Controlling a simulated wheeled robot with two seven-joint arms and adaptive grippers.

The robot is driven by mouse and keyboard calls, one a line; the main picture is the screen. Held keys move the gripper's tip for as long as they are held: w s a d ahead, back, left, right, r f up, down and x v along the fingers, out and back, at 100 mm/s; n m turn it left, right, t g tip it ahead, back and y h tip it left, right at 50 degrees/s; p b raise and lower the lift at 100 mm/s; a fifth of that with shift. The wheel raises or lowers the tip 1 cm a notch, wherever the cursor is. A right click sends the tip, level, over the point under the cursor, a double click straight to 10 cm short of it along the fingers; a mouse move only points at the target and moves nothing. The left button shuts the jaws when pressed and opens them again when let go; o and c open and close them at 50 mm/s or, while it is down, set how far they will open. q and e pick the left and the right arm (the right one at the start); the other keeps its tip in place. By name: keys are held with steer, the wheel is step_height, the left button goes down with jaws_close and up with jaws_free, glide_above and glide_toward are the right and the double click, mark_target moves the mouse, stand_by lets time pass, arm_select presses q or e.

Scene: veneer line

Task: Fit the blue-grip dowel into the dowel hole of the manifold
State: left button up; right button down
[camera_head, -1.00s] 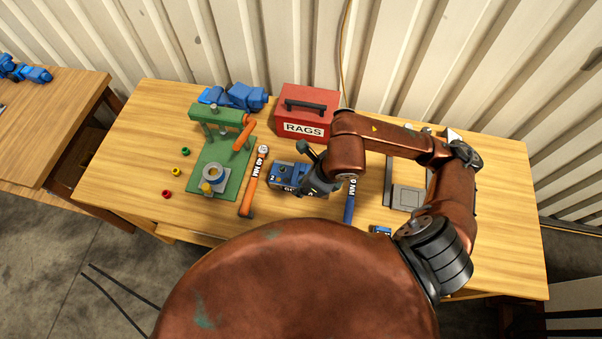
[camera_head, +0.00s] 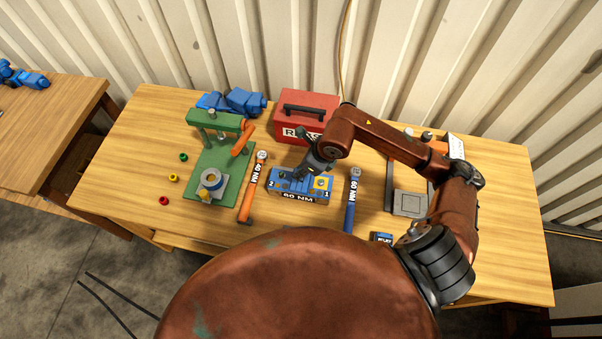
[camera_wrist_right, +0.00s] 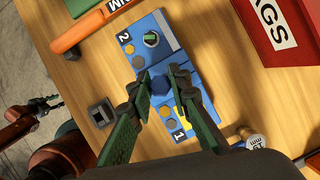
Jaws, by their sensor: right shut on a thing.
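The manifold (camera_head: 302,197) is a blue block on the table, marked 2 and 1 at its ends. In the right wrist view the manifold (camera_wrist_right: 178,58) shows yellow hex bolts and a round green-centred port (camera_wrist_right: 151,39). My right gripper (camera_head: 298,174) is over its middle. In the wrist view the green fingers of the right gripper (camera_wrist_right: 162,84) are shut on a dark blue hexagonal grip (camera_wrist_right: 160,86), seen end-on, which looks like the blue-grip dowel. Its lower end and the hole are hidden. My left gripper (camera_wrist_right: 45,104) shows small at the wrist view's left edge; its jaw state is unclear.
An orange torque wrench (camera_head: 247,201) lies left of the manifold and a blue one (camera_head: 350,207) right. The red RAGS box (camera_head: 285,122) stands behind. A green press (camera_head: 222,160) is at left. A grey square block (camera_wrist_right: 100,113) lies near the manifold.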

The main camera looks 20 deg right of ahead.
steer(key=shift+w+d+f, duration=0.1)
steer(key=shift+w+f, duration=0.1)
steer(key=shift+f, duration=0.1)
step_height(320, 180, down, 3)
steer(key=shift+w+f+p, duration=0.1)
steer(key=shift+p, duration=0.45)
steer(key=shift+f, duration=0.1)
steer(key=shift+f, duration=0.15)
steer(key=c, duration=1.8)
jaws_free()
